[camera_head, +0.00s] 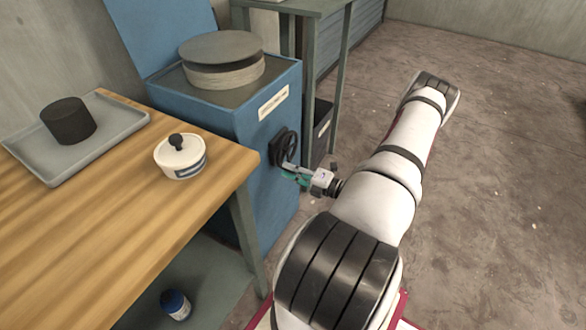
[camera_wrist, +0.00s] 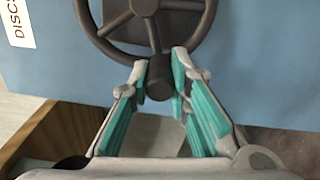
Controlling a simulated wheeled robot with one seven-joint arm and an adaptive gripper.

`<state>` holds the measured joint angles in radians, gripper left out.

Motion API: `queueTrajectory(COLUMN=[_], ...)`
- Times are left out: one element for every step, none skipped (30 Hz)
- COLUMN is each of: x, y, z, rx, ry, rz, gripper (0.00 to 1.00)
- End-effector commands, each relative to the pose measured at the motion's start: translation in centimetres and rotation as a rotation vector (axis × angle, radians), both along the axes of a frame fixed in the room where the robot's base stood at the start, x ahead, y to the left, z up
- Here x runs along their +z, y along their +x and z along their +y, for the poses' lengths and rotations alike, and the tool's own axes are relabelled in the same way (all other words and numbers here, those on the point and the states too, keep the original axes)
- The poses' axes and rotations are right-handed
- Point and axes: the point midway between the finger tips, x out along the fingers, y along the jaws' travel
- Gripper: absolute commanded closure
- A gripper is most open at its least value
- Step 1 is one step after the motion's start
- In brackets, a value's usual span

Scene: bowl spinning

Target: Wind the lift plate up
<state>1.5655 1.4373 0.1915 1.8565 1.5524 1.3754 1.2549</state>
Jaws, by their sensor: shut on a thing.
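A black handwheel (camera_head: 284,148) is mounted on the cabinet's right side. It also shows in the wrist view (camera_wrist: 104,36), with spokes and a knob (camera_wrist: 158,84) at its lower rim. My gripper (camera_head: 298,178) reaches the wheel from the right. In the wrist view its teal-padded fingers (camera_wrist: 160,78) are closed on the knob, one on each side.
A blue jar (camera_head: 175,305) stands below. A metal frame stands behind the cabinet. The floor (camera_head: 510,200) at right is clear.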

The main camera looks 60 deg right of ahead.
Motion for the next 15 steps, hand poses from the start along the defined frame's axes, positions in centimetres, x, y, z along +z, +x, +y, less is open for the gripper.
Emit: queueTrajectory(x=[0.23, 0.32, 0.44, 0.53, 0.61, 0.69, 0.76, 0.81, 0.88, 0.93, 0.96, 1.0, 1.02, 1.05, 1.07], y=[-0.18, -0.19, -0.19, -0.19, -0.19, -0.19, -0.19, -0.19, -0.19, -0.19, -0.19, -0.18, -0.18, -0.18, -0.18], z=[0.16, 0.19, 0.24, 0.27, 0.29, 0.32, 0.34, 0.35, 0.37, 0.38, 0.39, 0.41, 0.41, 0.41, 0.42], rx=[0.001, 0.001, 0.001, 0.001, 0.001, 0.0, 0.0, 0.0, 0.0, 0.0, 0.001, 0.001, 0.001, 0.001, 0.001], ry=[0.033, 0.051, 0.073, 0.089, 0.103, 0.12, 0.131, 0.143, 0.155, 0.163, 0.171, 0.18, 0.185, 0.189, 0.193], rz=[0.005, 0.006, 0.008, 0.009, 0.01, 0.012, 0.012, 0.013, 0.014, 0.015, 0.015, 0.015, 0.016, 0.016, 0.016], gripper=[1.0, 1.0, 1.0, 1.0, 1.0, 1.0, 1.0, 1.0, 1.0, 1.0, 1.0, 1.0, 1.0, 1.0, 1.0])
